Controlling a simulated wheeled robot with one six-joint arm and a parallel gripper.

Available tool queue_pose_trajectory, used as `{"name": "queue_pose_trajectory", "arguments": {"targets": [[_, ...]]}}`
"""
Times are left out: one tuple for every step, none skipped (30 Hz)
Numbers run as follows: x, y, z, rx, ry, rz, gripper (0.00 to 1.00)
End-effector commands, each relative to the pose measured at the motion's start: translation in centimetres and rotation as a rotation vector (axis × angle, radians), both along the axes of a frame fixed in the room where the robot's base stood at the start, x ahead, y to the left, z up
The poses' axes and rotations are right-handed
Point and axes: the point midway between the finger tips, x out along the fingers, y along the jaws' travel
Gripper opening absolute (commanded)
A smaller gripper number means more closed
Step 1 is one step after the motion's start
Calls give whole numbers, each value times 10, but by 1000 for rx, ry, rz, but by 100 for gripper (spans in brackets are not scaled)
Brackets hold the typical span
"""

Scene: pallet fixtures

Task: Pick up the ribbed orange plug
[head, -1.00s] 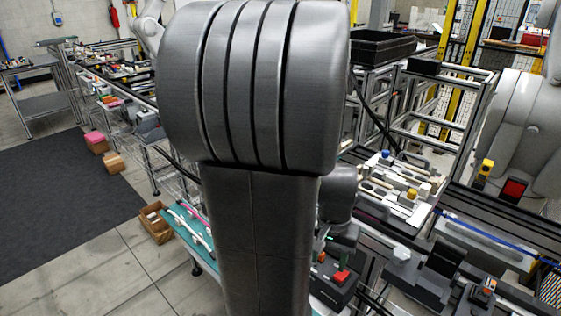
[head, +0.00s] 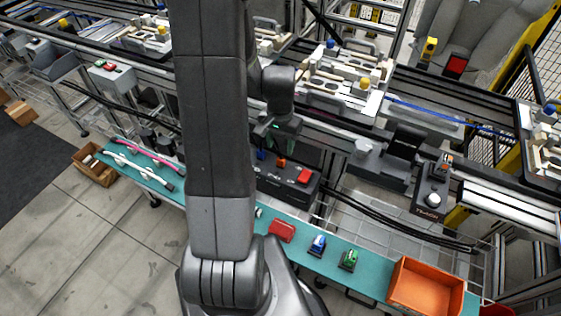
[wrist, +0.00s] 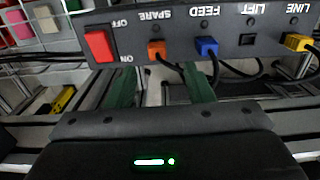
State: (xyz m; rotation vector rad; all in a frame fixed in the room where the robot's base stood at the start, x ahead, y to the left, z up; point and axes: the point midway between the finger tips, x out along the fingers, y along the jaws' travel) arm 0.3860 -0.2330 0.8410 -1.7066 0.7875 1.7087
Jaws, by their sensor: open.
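The orange plug (wrist: 156,50) sits in the panel (wrist: 125,22) at the SPARE label, with a dark cable below it. Its ribs are too small to make out. It also shows small in the head view (head: 281,162). My gripper (wrist: 161,80) has two green fingers, open and empty. In the wrist view the plug appears between and just above the fingertips, and no contact shows. In the head view my gripper (head: 272,138) is just behind the panel's plugs, partly hidden by my arm.
A red ON/OFF switch (wrist: 99,45) is left of the plug. A blue plug (wrist: 207,46) at FEED is right of it, close to the right finger. Dark cables hang below.

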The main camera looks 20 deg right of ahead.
Motion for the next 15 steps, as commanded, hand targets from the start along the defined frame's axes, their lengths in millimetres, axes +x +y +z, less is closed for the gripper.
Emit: {"name": "queue_pose_trajectory", "arguments": {"targets": [[0,0,-3,0,0,0,47],[0,0,-4,0,0,0,47],[0,0,-5,0,0,0,47],[-1,0,-7,1,1,0,47],[-1,0,-9,1,2,0,47],[-2,0,-13,1,2,0,47],[-2,0,-16,1,2,0,47],[-3,0,-20,2,3,0,47],[-4,0,-26,2,3,0,47],[-4,0,-30,2,4,0,47],[-5,-1,-34,2,3,0,47],[-5,-1,-39,2,4,1,47],[-5,-1,-43,1,2,1,47],[-5,-1,-46,1,2,1,47],[-5,-1,-50,1,2,1,47]]}}
